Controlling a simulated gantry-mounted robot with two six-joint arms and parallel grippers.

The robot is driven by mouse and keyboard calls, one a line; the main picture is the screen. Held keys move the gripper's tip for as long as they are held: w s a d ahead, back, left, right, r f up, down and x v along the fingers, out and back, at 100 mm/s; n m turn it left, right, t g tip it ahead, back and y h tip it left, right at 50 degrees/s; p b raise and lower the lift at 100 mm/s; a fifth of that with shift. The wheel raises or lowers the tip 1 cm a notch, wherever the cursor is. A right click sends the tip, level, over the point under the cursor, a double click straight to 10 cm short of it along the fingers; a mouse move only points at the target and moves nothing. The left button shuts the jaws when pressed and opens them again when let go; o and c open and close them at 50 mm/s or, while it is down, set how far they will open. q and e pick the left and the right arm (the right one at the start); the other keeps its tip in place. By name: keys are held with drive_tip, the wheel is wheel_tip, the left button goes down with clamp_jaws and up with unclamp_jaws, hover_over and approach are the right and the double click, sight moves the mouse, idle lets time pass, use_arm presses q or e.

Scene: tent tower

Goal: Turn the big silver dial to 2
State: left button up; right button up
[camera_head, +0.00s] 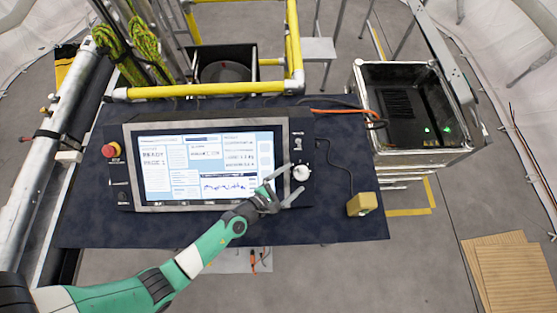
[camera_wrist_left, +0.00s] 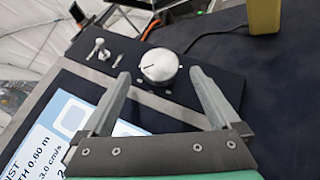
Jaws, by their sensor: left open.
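The big silver dial (camera_head: 301,173) sits on the right side of the dark control panel, beside the screen (camera_head: 206,165). In the left wrist view the dial (camera_wrist_left: 158,66) is round and silver-white with a dark pointer line toward its left edge. The numbers around it are too small to read. My left gripper (camera_head: 288,180) is open, its two fingers on either side of the dial and a little short of it; in the left wrist view the fingertips (camera_wrist_left: 158,75) show apart from the dial. My right gripper is not in view.
A small key-like switch (camera_wrist_left: 98,48) stands on the panel near the dial. A yellow box (camera_head: 361,204) with a cable is to the right on the dark table (camera_head: 330,228). A red emergency button (camera_head: 111,150) is at the panel's left. Yellow rails (camera_head: 205,90) run behind.

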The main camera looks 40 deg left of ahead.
use_arm(q)
drive_tip(key=v, duration=0.8)
drive_tip(key=shift+s, duration=0.3)
drive_tip(key=shift+a+r+p, duration=0.1)
drive_tip(key=shift+p, duration=0.2)
